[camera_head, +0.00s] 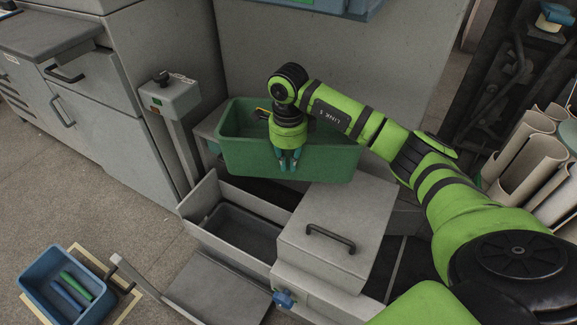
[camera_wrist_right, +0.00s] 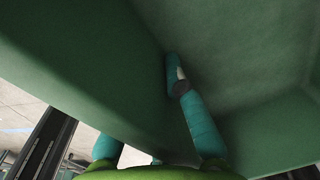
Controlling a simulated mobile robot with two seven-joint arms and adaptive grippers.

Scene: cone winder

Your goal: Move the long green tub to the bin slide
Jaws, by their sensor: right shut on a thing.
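The long green tub (camera_head: 327,162) is in the middle of the head view, roughly level, with its open side up. My right gripper (camera_head: 288,160) is shut on its near long wall, pointing down. In the right wrist view the tub (camera_wrist_right: 75,65) fills most of the picture, with one teal finger along its wall and the other partly hidden. Below the tub is a grey metal unit with an open trough (camera_head: 192,207), which may be the bin slide; I cannot be sure. I cannot tell whether the tub touches anything beneath it. My left gripper is not in view.
A grey lidded box (camera_head: 335,225) with a black handle stands right of the trough. A post with a control box (camera_head: 170,95) stands left of the tub. A blue bin (camera_head: 62,290) is on the floor at lower left. Pale cones (camera_head: 530,140) stand at right.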

